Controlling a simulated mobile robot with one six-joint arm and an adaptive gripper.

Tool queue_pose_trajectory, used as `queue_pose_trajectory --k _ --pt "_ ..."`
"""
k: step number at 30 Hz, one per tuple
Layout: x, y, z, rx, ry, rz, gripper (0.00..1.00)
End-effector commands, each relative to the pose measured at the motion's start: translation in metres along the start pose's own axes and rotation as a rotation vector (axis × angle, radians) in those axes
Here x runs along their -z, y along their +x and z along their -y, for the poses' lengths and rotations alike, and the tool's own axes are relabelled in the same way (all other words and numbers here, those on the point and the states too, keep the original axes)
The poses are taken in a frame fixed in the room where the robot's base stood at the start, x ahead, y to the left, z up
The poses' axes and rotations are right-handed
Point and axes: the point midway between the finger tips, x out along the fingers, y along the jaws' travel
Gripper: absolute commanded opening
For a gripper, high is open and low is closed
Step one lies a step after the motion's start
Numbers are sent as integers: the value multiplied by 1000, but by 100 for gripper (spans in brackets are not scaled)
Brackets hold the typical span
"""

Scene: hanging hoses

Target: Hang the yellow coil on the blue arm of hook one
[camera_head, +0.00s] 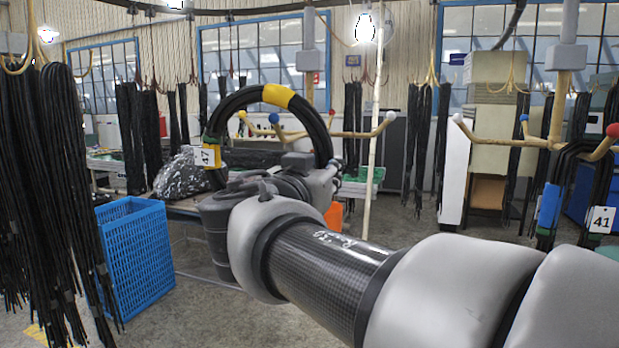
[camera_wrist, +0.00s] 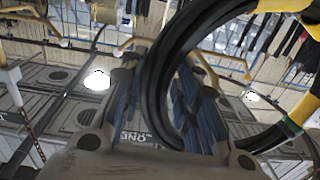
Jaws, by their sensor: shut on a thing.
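A middle hook stands behind the coil, with blue (camera_head: 273,118), yellow, red and white arm tips. The coil overlaps this hook in the picture; I see no clear contact. I cannot read which hook is one.
A right hook has a white tip (camera_head: 458,118), a blue tip (camera_head: 523,117) and a red tip (camera_head: 613,130). A coil with blue tape (camera_head: 549,206) and tag 41 hangs there. Black hoses (camera_head: 40,170) hang at left beside a blue crate (camera_head: 135,252). A pale pole (camera_head: 374,130) stands behind.

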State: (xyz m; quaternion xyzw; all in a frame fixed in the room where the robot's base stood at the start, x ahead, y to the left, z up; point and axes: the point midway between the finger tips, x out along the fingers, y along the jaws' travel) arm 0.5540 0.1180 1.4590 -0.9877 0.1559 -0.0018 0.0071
Motion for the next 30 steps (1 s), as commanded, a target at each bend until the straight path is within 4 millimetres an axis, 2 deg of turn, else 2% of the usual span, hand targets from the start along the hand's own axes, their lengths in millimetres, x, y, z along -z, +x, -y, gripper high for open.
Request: queue_pose_trajectory --k 30 --pt "0 52 -3 -1 5 -4 0"
